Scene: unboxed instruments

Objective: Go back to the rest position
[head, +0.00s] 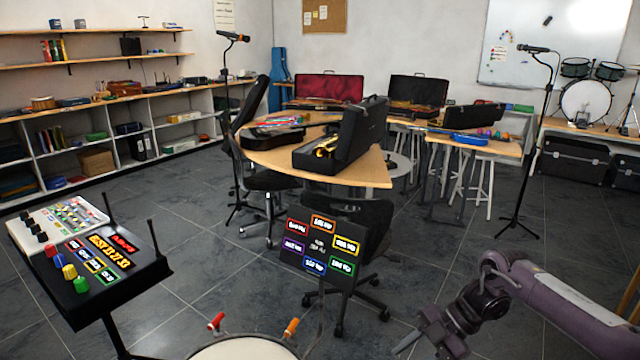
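My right arm comes in from the lower right, bent at the elbow, with its forearm reaching down and left. My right gripper (425,338) is low at the bottom edge, over the floor and right of the drum. Its fingers are partly cut off by the frame, so its opening is unclear. I see nothing held in the part that shows. My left arm and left gripper are not in view.
A black stand with a mixer (60,222) and colored buttons is at the left. A drum (245,348) is at bottom center, below a panel of colored labels (320,247). A wooden table (375,172) with open instrument cases and a microphone stand (530,150) are farther back.

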